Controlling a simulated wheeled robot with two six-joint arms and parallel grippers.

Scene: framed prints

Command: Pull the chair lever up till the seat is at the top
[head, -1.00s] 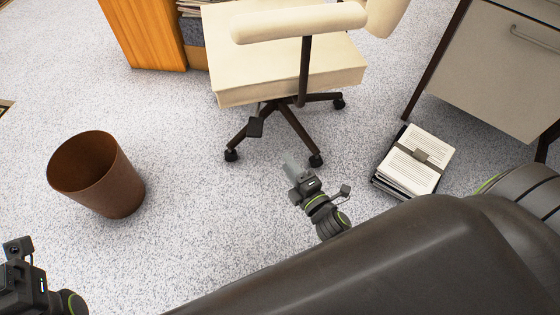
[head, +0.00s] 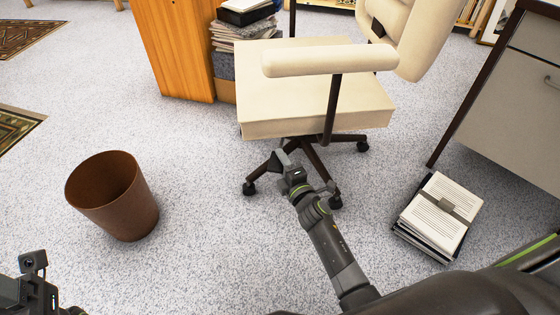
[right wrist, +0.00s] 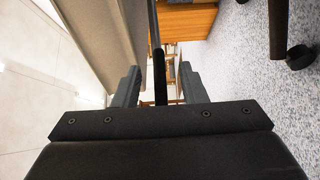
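The cream office chair (head: 315,85) stands at the centre of the head view, on dark legs with casters. Its seat's front edge (head: 315,128) faces me. My right gripper (head: 283,161) is under the front of the seat, at the dark chair lever (head: 273,164), which it partly hides. In the right wrist view the lever (right wrist: 159,82) stands as a dark bar between the two grey fingers, with gaps on both sides. The right gripper is open around it. My left gripper (head: 22,290) is at the lower left corner, its fingers not clearly shown.
A brown waste bin (head: 113,200) stands on the left. A bound paper stack (head: 440,213) lies right of the chair, near a desk (head: 515,105). An orange wooden cabinet (head: 178,45) is behind. The carpet between bin and chair is clear.

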